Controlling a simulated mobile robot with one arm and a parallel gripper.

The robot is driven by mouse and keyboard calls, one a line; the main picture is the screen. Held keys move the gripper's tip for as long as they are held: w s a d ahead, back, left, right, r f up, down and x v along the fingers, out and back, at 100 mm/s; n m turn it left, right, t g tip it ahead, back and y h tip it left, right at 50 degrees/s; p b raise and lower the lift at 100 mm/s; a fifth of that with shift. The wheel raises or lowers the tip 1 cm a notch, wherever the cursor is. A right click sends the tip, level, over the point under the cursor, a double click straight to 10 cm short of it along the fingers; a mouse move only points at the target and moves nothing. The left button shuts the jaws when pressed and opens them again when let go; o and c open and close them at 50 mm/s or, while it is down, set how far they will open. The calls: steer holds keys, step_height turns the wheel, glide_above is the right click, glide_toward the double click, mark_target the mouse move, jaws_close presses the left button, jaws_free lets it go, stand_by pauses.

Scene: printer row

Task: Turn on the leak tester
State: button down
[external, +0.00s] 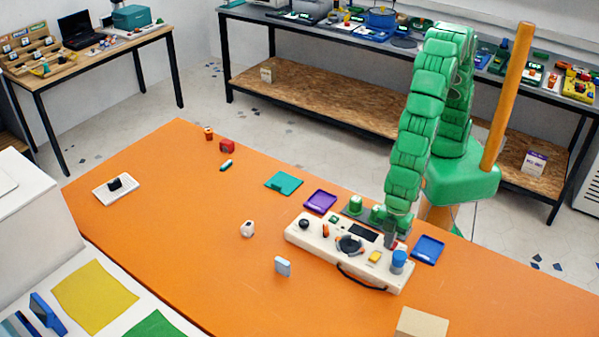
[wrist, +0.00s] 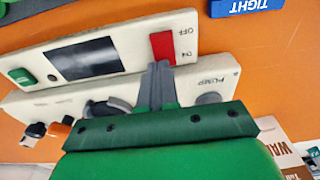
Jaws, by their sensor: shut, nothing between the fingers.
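The leak tester is a long cream-white console (external: 318,246) on the orange table, with a raised back panel. In the wrist view its back panel (wrist: 130,42) carries a dark screen (wrist: 86,59), a green part at one end and a red rocker switch (wrist: 162,46) marked OFF and ON. My gripper (external: 391,240) is over the console's back right part. In the wrist view my gripper (wrist: 158,72) is shut and empty, its grey fingertips right by the ON end of the red switch. I cannot tell whether they touch it, or which way the switch is set.
The console also has a black dial (external: 349,244), a yellow button (external: 375,257), a blue knob (external: 398,259) and a black handle or cable in front. A blue tray (external: 428,248) and a purple tray (external: 320,201) flank it. A tan box (external: 421,323) stands at front right.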

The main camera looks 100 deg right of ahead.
steer(key=shift+w+a+f+g+h, duration=0.15)
steer(key=shift+f+g+h, duration=0.15)
steer(key=shift+f, duration=0.25)
steer(key=shift+s+d, duration=0.2)
steer(key=shift+s+d+f, duration=0.15)
steer(key=shift+s+d, duration=0.65)
step_height(320, 180, up, 15)
steer(key=shift+w+a, duration=0.4)
